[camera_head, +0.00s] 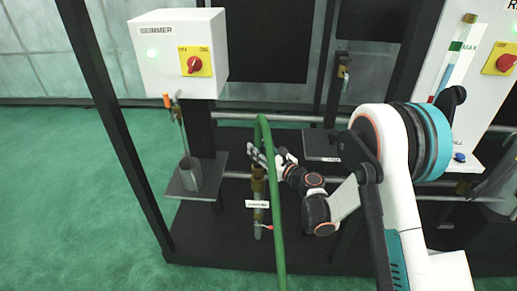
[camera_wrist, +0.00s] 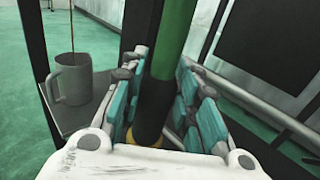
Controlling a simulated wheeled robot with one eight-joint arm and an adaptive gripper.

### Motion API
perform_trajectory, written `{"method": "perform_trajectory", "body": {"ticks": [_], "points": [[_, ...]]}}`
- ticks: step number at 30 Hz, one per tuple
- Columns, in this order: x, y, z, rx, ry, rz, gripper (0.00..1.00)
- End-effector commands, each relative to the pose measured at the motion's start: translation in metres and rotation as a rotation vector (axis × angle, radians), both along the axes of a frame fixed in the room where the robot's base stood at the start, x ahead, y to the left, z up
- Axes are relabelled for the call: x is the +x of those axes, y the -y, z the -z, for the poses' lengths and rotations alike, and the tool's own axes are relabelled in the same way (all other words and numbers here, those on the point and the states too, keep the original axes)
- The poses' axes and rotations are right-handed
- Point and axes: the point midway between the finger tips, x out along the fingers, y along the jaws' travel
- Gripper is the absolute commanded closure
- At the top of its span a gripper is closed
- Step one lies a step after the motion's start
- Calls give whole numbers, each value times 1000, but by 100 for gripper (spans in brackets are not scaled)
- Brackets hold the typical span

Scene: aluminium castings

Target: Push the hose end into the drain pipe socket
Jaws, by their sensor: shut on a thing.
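The green hose (camera_head: 278,215) rises from the bottom of the head view, bends over at the top and comes down to my gripper (camera_head: 260,160). In the wrist view the hose (camera_wrist: 176,40) ends in a black section (camera_wrist: 154,108) between the teal finger pads. My gripper (camera_wrist: 165,105) is shut on this hose end. The brass drain pipe socket (camera_head: 258,186) stands upright just below my gripper, with a white label under it. A brass-coloured rim (camera_wrist: 153,140) shows at the bottom of the black section. I cannot tell how deep the end sits in it.
A grey mug (camera_wrist: 73,80) stands on a shelf at left; it also shows in the head view (camera_head: 189,174). Above it is a white control box (camera_head: 178,50) with a red knob. A horizontal rail (camera_head: 280,118) runs behind my gripper. A dark frame post (camera_head: 110,120) stands at left.

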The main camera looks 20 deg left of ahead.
Motion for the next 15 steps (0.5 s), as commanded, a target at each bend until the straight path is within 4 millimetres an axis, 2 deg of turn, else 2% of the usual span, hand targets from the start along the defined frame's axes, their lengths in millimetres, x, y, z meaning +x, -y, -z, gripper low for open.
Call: {"method": "perform_trajectory", "body": {"ticks": [15], "points": [[0,0,9,1,-1,0,100]]}}
